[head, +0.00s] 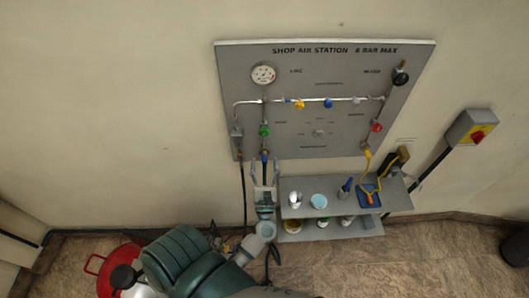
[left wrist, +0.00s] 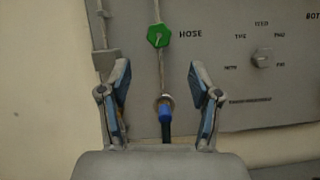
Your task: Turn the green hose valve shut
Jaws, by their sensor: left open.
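The green hose valve (head: 264,131) is a small green knob on a thin vertical pipe at the lower left of the grey panel. In the left wrist view the green valve (left wrist: 159,36) sits above and between my fingertips, with the word HOSE beside it. My left gripper (head: 264,170) is open and empty, below the valve and apart from it. In the left wrist view my left gripper (left wrist: 160,80) has its fingers spread either side of the pipe. A blue hose fitting (left wrist: 166,112) with a dark hose hangs between the fingers. My right gripper is not in view.
The grey panel (head: 330,55) also carries a gauge (head: 263,75), a yellow knob (head: 299,104), a blue knob (head: 328,103) and a red knob (head: 376,127). A shelf (head: 287,212) with cups and tools stands right of my gripper. A switch box (head: 472,130) is at the right.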

